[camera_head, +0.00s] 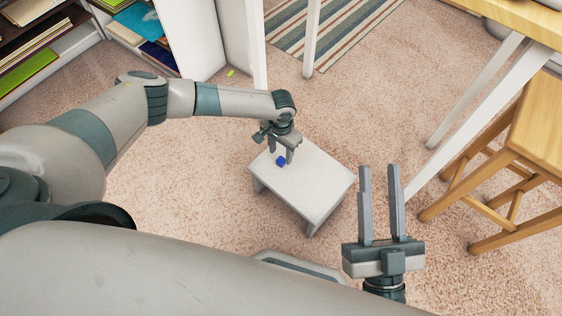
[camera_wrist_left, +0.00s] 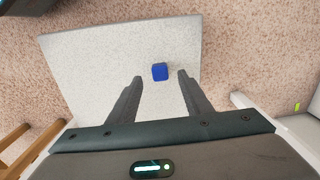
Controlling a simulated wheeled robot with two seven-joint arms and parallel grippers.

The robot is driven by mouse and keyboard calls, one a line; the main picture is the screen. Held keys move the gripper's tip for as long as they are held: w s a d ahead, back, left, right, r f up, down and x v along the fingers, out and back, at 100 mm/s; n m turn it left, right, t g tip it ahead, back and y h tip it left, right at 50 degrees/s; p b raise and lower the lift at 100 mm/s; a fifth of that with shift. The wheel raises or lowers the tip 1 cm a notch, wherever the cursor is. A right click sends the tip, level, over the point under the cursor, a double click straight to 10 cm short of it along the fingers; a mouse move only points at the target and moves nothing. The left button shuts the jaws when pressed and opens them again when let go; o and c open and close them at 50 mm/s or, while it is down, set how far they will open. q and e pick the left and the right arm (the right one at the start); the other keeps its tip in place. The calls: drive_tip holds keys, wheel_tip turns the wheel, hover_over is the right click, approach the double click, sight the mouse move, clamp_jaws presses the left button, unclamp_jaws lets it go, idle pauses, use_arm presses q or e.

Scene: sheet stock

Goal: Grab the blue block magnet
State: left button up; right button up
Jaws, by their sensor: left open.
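The blue block magnet (camera_head: 281,161) is a small blue cube on top of a low white table (camera_head: 318,186). It also shows in the left wrist view (camera_wrist_left: 159,72), on the pale table top (camera_wrist_left: 85,75). My left gripper (camera_head: 281,156) is at the block in the head view. In the left wrist view its two fingers (camera_wrist_left: 160,77) are apart, with the block between and at the level of their tips. I cannot tell whether a finger touches it. My right gripper (camera_head: 379,170) is open and empty, pointing up, to the right of the low table.
A wooden stool (camera_head: 525,135) and a table with white legs (camera_head: 480,95) stand at the right. A striped rug (camera_head: 350,35) lies at the back. Shelves with books and folders (camera_head: 60,45) are at the left. Carpet around the low table is mostly clear.

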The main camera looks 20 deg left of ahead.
sight(281, 160)
use_arm(q)
wheel_tip(281, 160, down, 3)
drive_tip(key=shift+b, duration=0.5)
drive_tip(key=shift+f, duration=0.3)
use_arm(e)
drive_tip(key=r+t, duration=0.1)
drive_tip(key=d+r, duration=0.1)
drive_tip(key=r+t, duration=0.1)
drive_tip(key=shift+s+d+r+t, duration=0.2)
drive_tip(key=shift+s+r+t, duration=0.05)
drive_tip(key=shift+s+t, duration=0.05)
use_arm(q)
drive_tip(key=c, duration=1.1)
